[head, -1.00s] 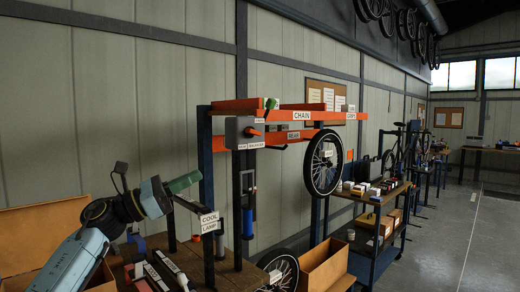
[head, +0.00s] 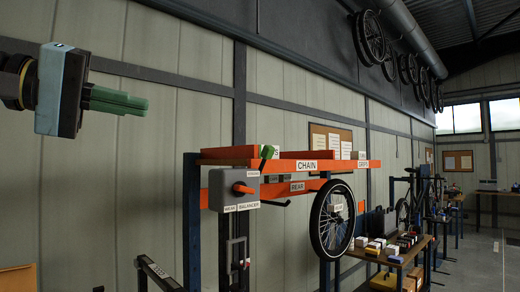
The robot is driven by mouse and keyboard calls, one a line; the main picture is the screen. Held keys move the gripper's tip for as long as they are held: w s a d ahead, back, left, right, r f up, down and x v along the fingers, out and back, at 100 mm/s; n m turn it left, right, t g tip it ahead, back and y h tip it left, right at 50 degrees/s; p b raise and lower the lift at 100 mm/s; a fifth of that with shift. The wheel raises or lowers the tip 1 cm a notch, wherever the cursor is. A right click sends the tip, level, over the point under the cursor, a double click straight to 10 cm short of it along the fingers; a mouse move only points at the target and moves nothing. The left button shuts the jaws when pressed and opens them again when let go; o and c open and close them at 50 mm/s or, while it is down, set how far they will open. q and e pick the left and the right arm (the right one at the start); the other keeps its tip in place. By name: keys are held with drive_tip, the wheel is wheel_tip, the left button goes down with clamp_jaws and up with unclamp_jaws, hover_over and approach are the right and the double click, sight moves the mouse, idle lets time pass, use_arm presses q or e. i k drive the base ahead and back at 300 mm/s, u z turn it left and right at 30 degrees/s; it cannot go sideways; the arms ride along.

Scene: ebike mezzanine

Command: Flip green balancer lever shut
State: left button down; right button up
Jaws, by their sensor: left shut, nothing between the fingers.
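The grey balancer box (head: 222,187) hangs at the left end of an orange rail and carries a label reading BALANCER. A small green lever (head: 267,152) stands up, slightly tilted, at the box's upper right. An orange handle (head: 245,189) sticks out of the box's front. My left gripper (head: 147,104) is at the upper left, its green fingers shut with nothing between them and pointing right. In the picture it is left of and higher than the lever, clearly apart from it. My right gripper is not in view.
The orange rail (head: 335,166) with a CHAIN sign runs right from the box. A wheel (head: 332,219) hangs below it, and a dark post (head: 192,225) stands left of the box. A bench (head: 356,252) with small boxes is farther right. The wall space between gripper and box looks clear.

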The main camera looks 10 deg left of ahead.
sight(268, 151)
drive_tip(key=i, duration=1.3)
